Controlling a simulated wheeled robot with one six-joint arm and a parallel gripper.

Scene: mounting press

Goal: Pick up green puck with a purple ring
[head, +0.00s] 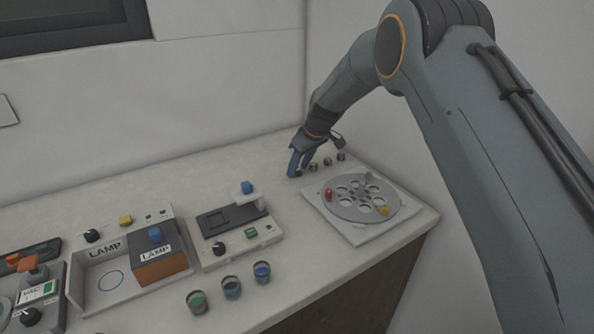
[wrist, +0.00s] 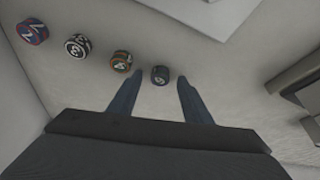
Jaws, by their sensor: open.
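My gripper (head: 298,172) is open, pointing down at the back of the counter. In the wrist view a dark puck (wrist: 160,75) with a pale mark on top sits between the tips of my two fingers (wrist: 160,80), apart from both. Its colours are too dark to tell for sure whether it is green with a purple ring. Left of it in that view stand a dark puck with orange and green tones (wrist: 121,61), a black and white puck (wrist: 77,46) and a blue-purple puck with red (wrist: 32,31).
A round holed plate (head: 352,211) with red and yellow knobs lies right of my gripper in the head view. A control box (head: 232,225), lamp units (head: 110,280) and several jars (head: 231,287) stand to the left and front. The wall is close behind.

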